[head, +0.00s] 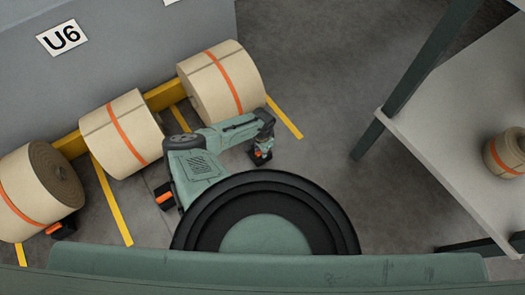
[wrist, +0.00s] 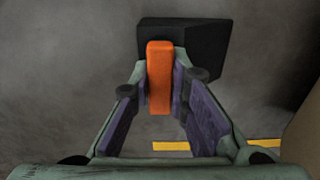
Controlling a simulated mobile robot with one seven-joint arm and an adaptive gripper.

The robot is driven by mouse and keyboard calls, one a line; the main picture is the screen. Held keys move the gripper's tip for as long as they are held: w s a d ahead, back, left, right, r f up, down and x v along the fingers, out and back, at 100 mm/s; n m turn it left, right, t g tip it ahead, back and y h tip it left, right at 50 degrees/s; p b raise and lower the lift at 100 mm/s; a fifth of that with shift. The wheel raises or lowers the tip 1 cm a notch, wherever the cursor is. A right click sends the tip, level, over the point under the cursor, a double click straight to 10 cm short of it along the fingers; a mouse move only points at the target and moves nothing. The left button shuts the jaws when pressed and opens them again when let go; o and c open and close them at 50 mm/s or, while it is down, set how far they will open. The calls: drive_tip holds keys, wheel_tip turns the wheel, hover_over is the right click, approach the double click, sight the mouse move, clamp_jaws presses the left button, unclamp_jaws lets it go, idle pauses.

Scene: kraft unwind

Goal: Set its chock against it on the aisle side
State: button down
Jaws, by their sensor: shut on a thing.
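My gripper (head: 263,146) is shut on the orange grip of a black wedge chock (head: 261,158). In the wrist view the orange grip (wrist: 159,75) sits between the two fingers (wrist: 160,95), and the chock's black body (wrist: 205,50) extends beyond them to the right. The nearest paper roll (head: 222,82), tan with an orange band, lies at the yellow rail, up and left of the chock. A gap of floor shows between chock and roll in the head view. I cannot tell whether the chock touches the floor.
A middle roll (head: 121,134) and a left roll (head: 40,190) lie along the same yellow rail (head: 70,145). One chock (head: 62,229) is by the left roll; another (head: 164,195) is below the middle roll. Yellow floor lines (head: 110,205) separate bays. A table (head: 450,140) stands right.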

drive_tip(key=c, duration=1.5)
unclamp_jaws()
drive_tip(key=shift+o, duration=0.2)
wheel_tip(320, 180, up, 12)
drive_tip(key=shift+r, duration=0.1)
